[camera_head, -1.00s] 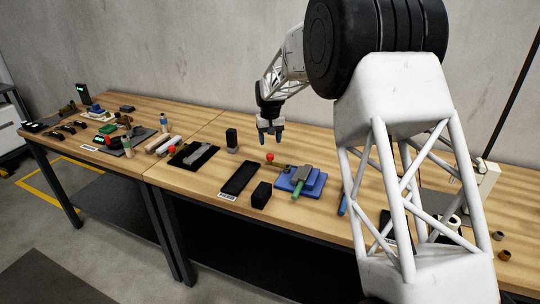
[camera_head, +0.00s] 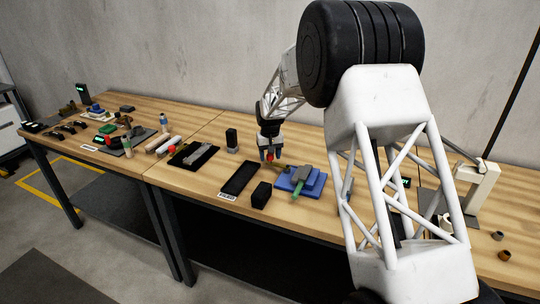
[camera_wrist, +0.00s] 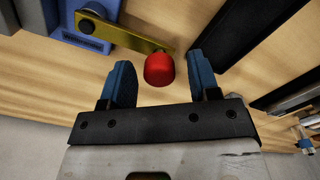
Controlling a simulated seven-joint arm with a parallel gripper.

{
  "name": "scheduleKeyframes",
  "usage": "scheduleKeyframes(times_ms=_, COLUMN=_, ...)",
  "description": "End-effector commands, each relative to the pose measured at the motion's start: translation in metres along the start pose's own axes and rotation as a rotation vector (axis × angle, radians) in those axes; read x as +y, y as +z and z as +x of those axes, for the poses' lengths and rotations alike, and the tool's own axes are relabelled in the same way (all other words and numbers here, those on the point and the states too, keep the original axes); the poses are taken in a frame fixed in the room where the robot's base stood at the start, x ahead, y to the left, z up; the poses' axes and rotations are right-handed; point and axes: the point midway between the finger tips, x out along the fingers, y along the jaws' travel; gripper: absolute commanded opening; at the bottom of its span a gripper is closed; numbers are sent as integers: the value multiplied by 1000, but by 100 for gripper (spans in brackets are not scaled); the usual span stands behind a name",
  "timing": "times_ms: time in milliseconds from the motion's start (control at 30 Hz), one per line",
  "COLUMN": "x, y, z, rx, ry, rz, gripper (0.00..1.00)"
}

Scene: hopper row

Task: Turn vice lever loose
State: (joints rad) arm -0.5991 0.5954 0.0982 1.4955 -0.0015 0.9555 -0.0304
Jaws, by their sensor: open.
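The vice (camera_head: 312,181) is a blue block with a grey top on the wooden bench, and its blue body (camera_wrist: 57,14) also shows at the top left of the wrist view. Its brass lever (camera_wrist: 126,36) runs from a round pivot on the vice to a red knob (camera_wrist: 159,69). My gripper (camera_wrist: 161,66) is open, with one blue finger on each side of the knob and a small gap on both sides. In the head view my gripper (camera_head: 270,156) is just left of the vice, low over the bench, and mostly covers the lever.
A green-handled grey tool (camera_head: 299,187) lies at the vice. A black tray (camera_head: 240,178) and a black block (camera_head: 261,194) are to its left and front. A dark upright block (camera_head: 232,140) stands behind the tray.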

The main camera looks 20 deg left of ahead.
Motion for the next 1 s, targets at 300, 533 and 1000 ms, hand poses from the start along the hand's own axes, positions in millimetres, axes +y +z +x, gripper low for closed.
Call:
scheduleKeyframes(times_ms=300, x=0, y=0, z=0, rx=0, ry=0, rz=0, gripper=24)
scheduleKeyframes(times_ms=533, x=0, y=0, z=-1, rx=1, ry=0, rz=0, gripper=0)
scheduleKeyframes(times_ms=1000, x=-4, y=5, z=-1, rx=3, ry=-1, rz=-77, gripper=0)
